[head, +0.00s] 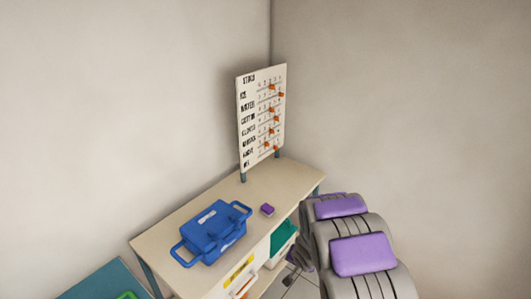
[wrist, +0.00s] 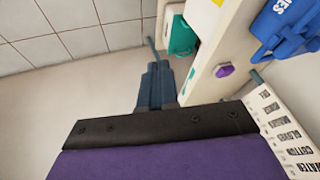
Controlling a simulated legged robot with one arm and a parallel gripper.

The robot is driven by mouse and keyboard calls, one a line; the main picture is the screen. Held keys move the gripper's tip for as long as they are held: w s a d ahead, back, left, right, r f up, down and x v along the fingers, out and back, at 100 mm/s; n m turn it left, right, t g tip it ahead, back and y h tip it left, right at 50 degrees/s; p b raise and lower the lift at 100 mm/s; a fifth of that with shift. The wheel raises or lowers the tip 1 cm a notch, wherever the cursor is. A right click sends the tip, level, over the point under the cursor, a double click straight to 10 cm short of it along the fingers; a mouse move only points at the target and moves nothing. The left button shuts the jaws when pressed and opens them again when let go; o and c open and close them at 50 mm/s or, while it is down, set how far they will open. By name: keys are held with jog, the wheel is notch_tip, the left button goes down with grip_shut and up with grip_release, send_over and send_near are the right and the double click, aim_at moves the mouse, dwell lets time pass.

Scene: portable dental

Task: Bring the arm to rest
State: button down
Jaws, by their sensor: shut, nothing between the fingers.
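My gripper (wrist: 156,70) shows in the wrist view as two grey-blue fingers close together, with nothing between them. They point over bare pale floor, to the left of the table's side in that view. My arm (head: 362,254), grey with purple pads, is raised at the lower right of the head view, in front of the table's right end. My gripper cannot be made out in the head view.
The beige table (head: 160,238) carries a blue case (head: 213,236), a small purple block (head: 267,209) and an upright stock board (head: 262,118) with orange markers. A green bin (head: 284,238) sits below the tabletop. Walls meet behind the board. A blue-green surface (head: 98,281) is at lower left.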

jog(key=s+d+r+g+h+b, duration=0.1)
jog(key=s+d+r, duration=0.2)
jog(key=s+r, duration=0.3)
jog(key=s+d+r+n+g+h, duration=0.1)
jog(key=s+d+r, duration=0.1)
jog(key=s+r, duration=0.3)
jog(key=s+d+r+g+h+b, duration=0.1)
jog(key=s+d+r, duration=0.2)
jog(key=s+r, duration=0.3)
jog(key=s+a+r+n+g, duration=0.1)
jog(key=s+r, duration=0.1)
jog(key=s, duration=0.6)
jog(key=s+a+r+n+g+y, duration=0.1)
jog(key=s+a+r+g, duration=0.1)
jog(key=s, duration=0.7)
jog(key=s+a+r+n+g+y, duration=0.1)
jog(key=s+a+r+n, duration=0.1)
jog(key=s, duration=0.7)
jog(key=shift+s+r+g+b, duration=0.3)
jog(key=shift+r+b, duration=0.15)
jog(key=shift+r, duration=0.1)
